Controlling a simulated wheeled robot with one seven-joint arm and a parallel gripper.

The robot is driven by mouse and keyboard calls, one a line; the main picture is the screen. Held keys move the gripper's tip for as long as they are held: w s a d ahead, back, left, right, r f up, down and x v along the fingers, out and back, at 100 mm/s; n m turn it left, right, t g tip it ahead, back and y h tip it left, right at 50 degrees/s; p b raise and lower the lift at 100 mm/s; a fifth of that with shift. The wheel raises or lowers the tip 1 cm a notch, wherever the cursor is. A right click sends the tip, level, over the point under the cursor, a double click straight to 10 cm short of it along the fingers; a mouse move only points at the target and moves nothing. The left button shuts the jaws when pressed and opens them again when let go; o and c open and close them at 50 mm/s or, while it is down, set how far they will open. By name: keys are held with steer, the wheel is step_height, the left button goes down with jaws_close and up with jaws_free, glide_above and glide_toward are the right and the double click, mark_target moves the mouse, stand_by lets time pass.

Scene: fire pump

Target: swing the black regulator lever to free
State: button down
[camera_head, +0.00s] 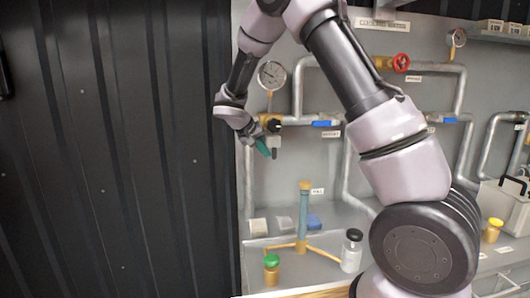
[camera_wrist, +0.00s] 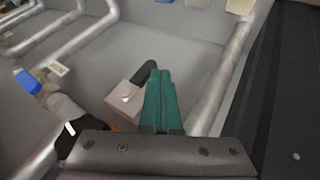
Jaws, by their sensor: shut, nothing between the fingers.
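In the head view, my gripper (camera_head: 264,148) has teal fingers pointing down and right, beside the regulator's grey block (camera_head: 274,143) under a brass fitting. In the wrist view, my gripper (camera_wrist: 163,88) is shut and empty, its fingers together. The grey block (camera_wrist: 126,100) is just left of them. A short bent black bar (camera_wrist: 146,74) extends from it, close to or touching the fingers. A black part with a white mark (camera_wrist: 66,118) is at lower left, partly hidden by my gripper body; it is a black knob-like shape (camera_head: 273,126) in the head view. I cannot tell which black part is the lever.
A pressure gauge (camera_head: 271,75) stands above the regulator. Pipes with a blue valve handle (camera_head: 322,124) run right, with a red handwheel (camera_head: 401,62) above. A dark ribbed wall (camera_head: 120,150) is left.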

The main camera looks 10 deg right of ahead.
steer(key=shift+d+f+h, duration=0.1)
steer(key=shift+h, duration=0.2)
steer(key=d+n+t+h, duration=0.1)
steer(key=h, duration=0.2)
steer(key=d+n+h, duration=0.1)
steer(key=d+h, duration=0.1)
steer(key=h, duration=0.2)
steer(key=d+f+n+t+h, duration=0.1)
steer(key=h, duration=0.3)
steer(key=shift+d+n+t, duration=0.3)
steer(key=shift+n, duration=0.1)
steer(key=shift+f, duration=0.1)
steer(key=s+a+f, duration=0.3)
steer(key=a+f, duration=0.3)
steer(key=a, duration=0.4)
steer(key=shift+s+f, duration=0.15)
steer(key=shift+s, duration=0.25)
